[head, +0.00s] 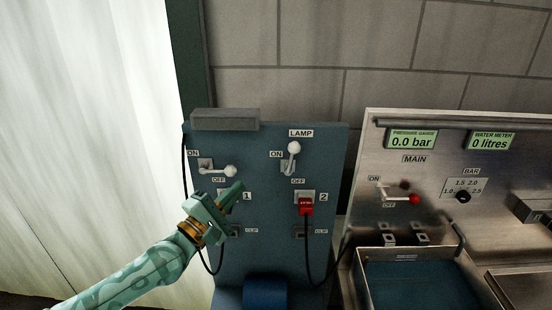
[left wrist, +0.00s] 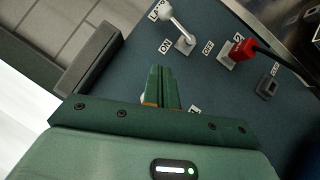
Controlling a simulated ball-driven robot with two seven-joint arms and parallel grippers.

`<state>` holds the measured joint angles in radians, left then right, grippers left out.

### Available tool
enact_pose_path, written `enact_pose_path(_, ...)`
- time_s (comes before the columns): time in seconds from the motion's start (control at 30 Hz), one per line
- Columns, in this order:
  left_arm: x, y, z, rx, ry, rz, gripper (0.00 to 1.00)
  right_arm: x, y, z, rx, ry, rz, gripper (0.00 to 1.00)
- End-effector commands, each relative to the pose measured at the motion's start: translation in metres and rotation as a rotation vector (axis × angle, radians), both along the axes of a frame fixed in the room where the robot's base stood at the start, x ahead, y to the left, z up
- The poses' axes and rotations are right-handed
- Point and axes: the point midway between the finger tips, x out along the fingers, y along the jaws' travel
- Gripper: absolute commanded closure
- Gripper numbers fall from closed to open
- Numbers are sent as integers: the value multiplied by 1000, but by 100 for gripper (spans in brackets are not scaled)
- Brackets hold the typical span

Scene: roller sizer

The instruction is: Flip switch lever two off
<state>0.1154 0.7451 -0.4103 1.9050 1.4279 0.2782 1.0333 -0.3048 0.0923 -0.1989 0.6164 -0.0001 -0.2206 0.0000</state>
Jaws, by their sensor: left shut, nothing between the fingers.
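Switch lever two (head: 292,158) is the white-knobbed lever under the LAMP label on the blue panel (head: 258,150). It points up, with its knob above the OFF label and near the height of the ON label. In the left wrist view the same lever (left wrist: 176,24) stands out beyond my fingertips. My left gripper (head: 238,187) is shut and empty, in front of the panel near the number 1, below and left of lever two and apart from it. Its closed fingers (left wrist: 162,72) show in the left wrist view. My right gripper is not in view.
The left lever (head: 218,170) lies pointing right, just above my gripper. A red plug (head: 306,205) with a hanging black cable sits in socket 2 below lever two. A steel panel (head: 400,170) with a red-knobbed lever (head: 413,199) and a basin (head: 362,280) stand at right.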

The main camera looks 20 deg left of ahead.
Motion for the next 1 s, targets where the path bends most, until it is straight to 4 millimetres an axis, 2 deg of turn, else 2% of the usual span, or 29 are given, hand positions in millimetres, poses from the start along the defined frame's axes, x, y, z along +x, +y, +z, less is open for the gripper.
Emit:
enact_pose_path(0.17, 15, -5, 6, -1, -3, 1, 100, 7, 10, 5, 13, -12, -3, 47)
enact_pose_path(0.3, 40, -15, 14, -2, -3, 1, 100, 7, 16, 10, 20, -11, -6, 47)
enact_pose_path(0.57, 90, -34, 26, 0, -2, 0, 100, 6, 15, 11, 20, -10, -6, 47)
enact_pose_path(0.6, 94, -39, 30, -1, -1, -2, 100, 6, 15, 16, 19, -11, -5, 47)
enact_pose_path(0.8, 102, -61, 41, 1, 0, -1, 100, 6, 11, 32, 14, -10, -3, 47)
enact_pose_path(1.0, 104, -68, 42, 2, -1, 0, 100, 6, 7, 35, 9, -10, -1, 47)
